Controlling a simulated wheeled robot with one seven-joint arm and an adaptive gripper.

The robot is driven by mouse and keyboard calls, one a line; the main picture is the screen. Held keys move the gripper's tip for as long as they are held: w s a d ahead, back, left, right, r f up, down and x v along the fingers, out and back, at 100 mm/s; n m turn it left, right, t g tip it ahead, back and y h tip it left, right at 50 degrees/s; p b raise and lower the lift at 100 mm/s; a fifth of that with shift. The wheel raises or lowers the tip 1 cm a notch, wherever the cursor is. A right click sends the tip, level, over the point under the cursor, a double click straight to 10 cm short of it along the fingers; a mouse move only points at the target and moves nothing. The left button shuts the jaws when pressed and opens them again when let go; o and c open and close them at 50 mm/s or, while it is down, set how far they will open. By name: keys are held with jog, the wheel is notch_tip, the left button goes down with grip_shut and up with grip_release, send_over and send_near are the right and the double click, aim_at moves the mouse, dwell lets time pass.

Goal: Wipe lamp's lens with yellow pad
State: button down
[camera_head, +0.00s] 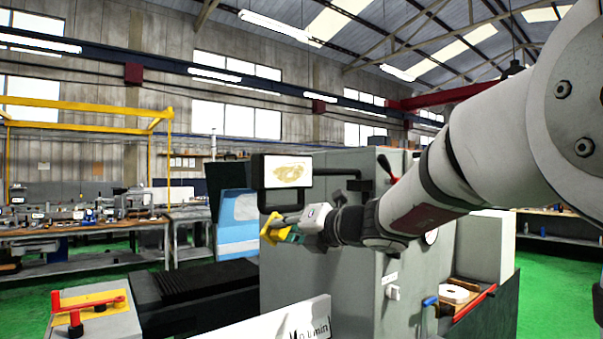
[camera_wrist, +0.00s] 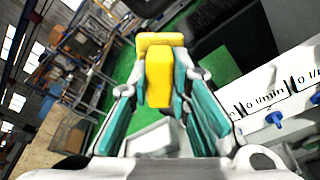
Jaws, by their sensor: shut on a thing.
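The lamp (camera_head: 256,172) has a dark rectangular frame on an arm fixed to the grey machine. Its bright lens (camera_head: 272,172) faces me and carries a yellow-brown smudge (camera_head: 291,176). My gripper (camera_head: 285,232) is just below the lamp in the head view, apart from the lens in the picture. It is shut on the yellow pad (camera_head: 271,228), which sticks out to the left of the fingers. In the wrist view the pad (camera_wrist: 159,75) sits between the teal-lined fingertips of my gripper (camera_wrist: 158,88). The lamp cannot be made out in the wrist view.
The grey grinder cabinet (camera_head: 345,250) stands right behind my gripper. A blue-and-white panel (camera_head: 237,222) is left of the lamp. A red handle (camera_head: 87,304) stands on a block at lower left. Workbenches (camera_head: 85,232) line the back, with green floor between.

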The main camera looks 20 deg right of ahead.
jog(key=s+d+r+m+t+h, duration=0.1)
jog(key=s+r, duration=0.1)
jog(key=r, duration=0.4)
jog(key=s+d+r+t, duration=0.1)
jog(key=s+r+t, duration=0.15)
jog(key=r, duration=0.35)
jog(key=shift+g, duration=0.45)
jog(key=shift+b+x, duration=0.5)
jog(key=shift+x, duration=2.45)
jog(key=shift+x, duration=1)
jog(key=shift+f, duration=0.1)
jog(key=shift+w+d+p, duration=0.15)
jog(key=shift+w+d, duration=0.15)
jog(key=shift+d, duration=0.65)
jog(key=shift+w+d+p, duration=0.15)
jog(key=shift+w+d, duration=0.1)
jog(key=shift+d, duration=0.7)
jog(key=shift+d, duration=0.1)
jog(key=shift+w+d+p, duration=0.1)
jog(key=shift+w+d, duration=0.35)
jog(key=shift+d, duration=0.8)
jog(key=shift+w+d+p, duration=0.15)
jog(key=shift+w+d, duration=0.25)
jog(key=shift+d, duration=0.8)
jog(key=shift+w+d+p, duration=0.1)
jog(key=shift+w+d, duration=0.35)
jog(key=shift+d, duration=0.8)
jog(key=shift+a, duration=0.1)
